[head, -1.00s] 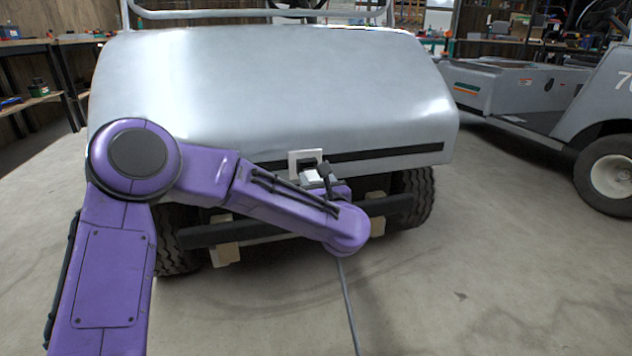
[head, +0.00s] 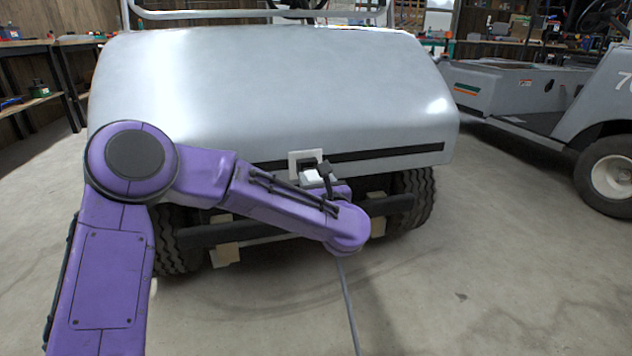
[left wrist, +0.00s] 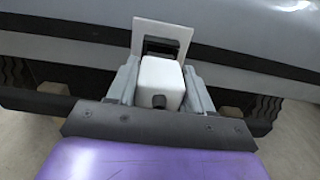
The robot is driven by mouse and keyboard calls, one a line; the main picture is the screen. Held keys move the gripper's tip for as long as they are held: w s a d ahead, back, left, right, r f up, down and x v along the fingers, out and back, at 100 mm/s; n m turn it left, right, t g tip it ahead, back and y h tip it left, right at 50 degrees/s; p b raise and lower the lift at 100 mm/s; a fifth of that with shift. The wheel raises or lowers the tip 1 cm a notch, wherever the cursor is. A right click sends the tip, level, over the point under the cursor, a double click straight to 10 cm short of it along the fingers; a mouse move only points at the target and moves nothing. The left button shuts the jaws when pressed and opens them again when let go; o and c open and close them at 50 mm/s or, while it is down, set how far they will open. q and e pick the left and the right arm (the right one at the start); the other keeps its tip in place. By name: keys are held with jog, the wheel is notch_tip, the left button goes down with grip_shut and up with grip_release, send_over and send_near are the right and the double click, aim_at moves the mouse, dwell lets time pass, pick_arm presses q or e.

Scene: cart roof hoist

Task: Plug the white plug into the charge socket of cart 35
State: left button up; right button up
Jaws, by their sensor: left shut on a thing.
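The white plug (left wrist: 160,82) is between the fingers of my left gripper (left wrist: 160,85), which is shut on it; it also shows in the head view (head: 311,178). The charge socket (left wrist: 162,38) is a dark opening in a pale square plate on the front of the grey cart (head: 270,90). In the head view the socket plate (head: 293,160) shows just above and behind the plug. In the left wrist view the plug's far end is right at the lower part of the socket opening. I cannot tell whether it is inside. My right gripper is not in view.
A cable (head: 348,300) runs down to the floor below my left wrist. The cart's dark bumper bar (head: 200,235) is close under my forearm. A second cart (head: 530,95) stands at the right, and a workbench (head: 30,48) at the left. The floor in front is clear.

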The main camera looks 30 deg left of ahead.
aim_at(312, 174)
pick_arm(q)
jog(key=shift+x, duration=1.6)
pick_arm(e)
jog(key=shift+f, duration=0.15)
pick_arm(q)
jog(key=o, duration=1.5)
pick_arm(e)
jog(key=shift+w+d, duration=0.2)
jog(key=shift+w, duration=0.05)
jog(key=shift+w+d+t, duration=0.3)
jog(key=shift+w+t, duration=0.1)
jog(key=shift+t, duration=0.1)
pick_arm(q)
jog(key=p+v, duration=0.3)
jog(key=v, duration=0.7)
jog(key=shift+s+d+p, duration=0.15)
jog(key=shift+d+p, duration=0.1)
jog(key=shift+p, duration=0.15)
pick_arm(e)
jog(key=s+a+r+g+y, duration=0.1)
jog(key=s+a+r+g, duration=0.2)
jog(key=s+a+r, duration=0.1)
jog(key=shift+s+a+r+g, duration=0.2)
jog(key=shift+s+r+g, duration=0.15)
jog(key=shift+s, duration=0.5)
